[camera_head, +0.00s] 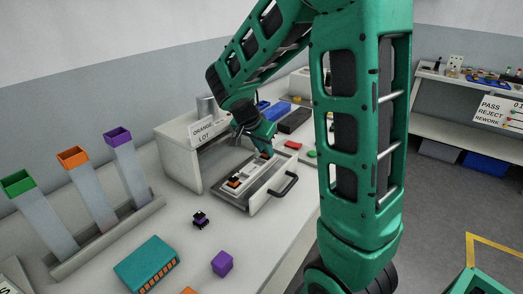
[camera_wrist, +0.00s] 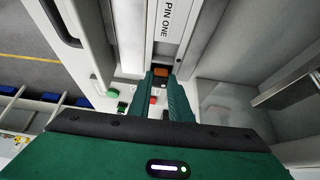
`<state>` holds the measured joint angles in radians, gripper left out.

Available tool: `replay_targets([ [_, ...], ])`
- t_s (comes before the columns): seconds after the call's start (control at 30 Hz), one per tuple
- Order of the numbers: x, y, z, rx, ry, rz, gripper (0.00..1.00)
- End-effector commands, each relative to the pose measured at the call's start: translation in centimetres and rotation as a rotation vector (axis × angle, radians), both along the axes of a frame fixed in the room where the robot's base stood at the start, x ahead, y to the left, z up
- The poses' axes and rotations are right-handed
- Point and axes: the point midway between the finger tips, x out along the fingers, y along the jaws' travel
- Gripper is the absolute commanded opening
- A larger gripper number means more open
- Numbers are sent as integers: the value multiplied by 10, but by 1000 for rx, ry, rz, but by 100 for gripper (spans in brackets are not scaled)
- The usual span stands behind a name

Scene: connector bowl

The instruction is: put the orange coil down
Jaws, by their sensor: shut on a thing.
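The orange coil (camera_wrist: 161,71) shows as a small orange block between my fingertips at the top middle of the wrist view. My gripper (camera_wrist: 163,77) is shut on it. In the head view my gripper (camera_head: 264,151) is low over the far part of an open drawer (camera_head: 264,193), with a bit of orange (camera_head: 265,155) at its tips. I cannot tell whether the coil touches the drawer's insert. Another orange-and-black piece (camera_head: 233,182) lies in the nearer part of the drawer. The wrist view shows a "PIN ONE" label (camera_wrist: 165,20) beside the coil.
The drawer belongs to a grey cabinet marked "ORANGE LOT" (camera_head: 203,131); its black handle (camera_head: 286,185) sticks out. A black part (camera_head: 201,219), a purple cube (camera_head: 222,263) and a teal connector (camera_head: 148,265) lie on the table. Chutes with coloured tops (camera_head: 73,158) stand left.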

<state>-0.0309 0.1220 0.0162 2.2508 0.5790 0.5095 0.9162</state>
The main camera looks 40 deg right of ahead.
Motion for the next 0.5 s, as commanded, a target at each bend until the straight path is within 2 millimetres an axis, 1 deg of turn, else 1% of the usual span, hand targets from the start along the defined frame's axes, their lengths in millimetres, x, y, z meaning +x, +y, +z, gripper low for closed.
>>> replay_targets([
  [0.37, 1, 1, -4, -1, -2, 2, 0],
  [0.4, 1, 1, -4, -1, -2, 2, 23],
  [0.47, 1, 1, -4, 0, -1, 2, 36],
  [0.5, 1, 1, -5, 0, 0, 2, 36],
])
